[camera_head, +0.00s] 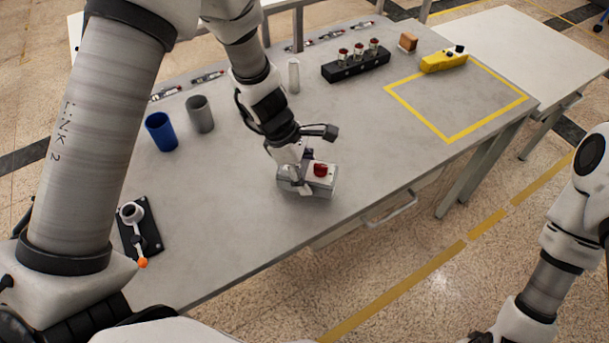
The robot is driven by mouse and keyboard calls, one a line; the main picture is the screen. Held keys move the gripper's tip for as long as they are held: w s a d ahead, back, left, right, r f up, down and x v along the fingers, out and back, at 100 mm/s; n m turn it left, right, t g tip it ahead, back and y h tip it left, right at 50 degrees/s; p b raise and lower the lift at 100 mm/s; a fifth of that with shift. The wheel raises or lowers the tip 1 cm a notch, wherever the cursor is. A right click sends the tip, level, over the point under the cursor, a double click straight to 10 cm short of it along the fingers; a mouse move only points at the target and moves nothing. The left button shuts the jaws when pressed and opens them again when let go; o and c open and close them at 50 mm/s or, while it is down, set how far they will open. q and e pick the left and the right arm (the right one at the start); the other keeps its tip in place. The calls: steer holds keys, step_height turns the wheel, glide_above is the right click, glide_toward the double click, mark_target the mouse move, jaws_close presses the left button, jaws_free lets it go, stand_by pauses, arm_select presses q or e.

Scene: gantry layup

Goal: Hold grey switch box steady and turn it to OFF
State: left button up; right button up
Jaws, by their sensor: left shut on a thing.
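The grey switch box (327,187) sits on the grey table near its front edge. My left gripper (306,174) reaches down over the left part of the box, just beside the knob. One finger shows at the near face and the other is mostly hidden behind the box; it is shut on the box. My right arm is at the right edge, off the table, with its gripper out of the picture.
A blue cup (160,132) and a grey cup (200,114) stand to the left. A lever unit (140,230) with an orange tip is at front left. A black block with red-topped parts (356,65) and a yellow device (443,61) are at the back. The yellow-outlined area (455,100) is mostly clear.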

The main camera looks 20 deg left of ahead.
mark_target(324, 154)
arm_select(q)
steer(key=shift+w+a+p, duration=0.1)
steer(key=shift+w+p, duration=0.35)
steer(key=shift+w, duration=0.25)
steer(key=w, duration=0.1)
steer(key=w+f+p, duration=0.1)
steer(key=w, duration=0.1)
steer(key=w+p, duration=0.1)
steer(key=shift+w+a+f, duration=0.2)
steer(key=shift+w+a, duration=0.05)
steer(key=shift+w, duration=0.05)
steer(key=w, duration=0.1)
steer(key=w+f, duration=0.1)
steer(key=w, duration=0.1)
steer(key=shift+w+a+p, duration=0.1)
steer(key=shift+a+p, duration=0.05)
steer(key=shift+p, duration=0.2)
steer(key=shift+w+a+f, duration=0.1)
steer(key=shift+w+f, duration=0.15)
steer(key=shift+w, duration=0.55)
steer(key=shift+w+a+f, duration=0.1)
steer(key=shift+w+f, duration=0.15)
steer(key=shift+w, duration=0.5)
steer(key=shift+f, duration=0.15)
steer(key=shift+r, duration=0.25)
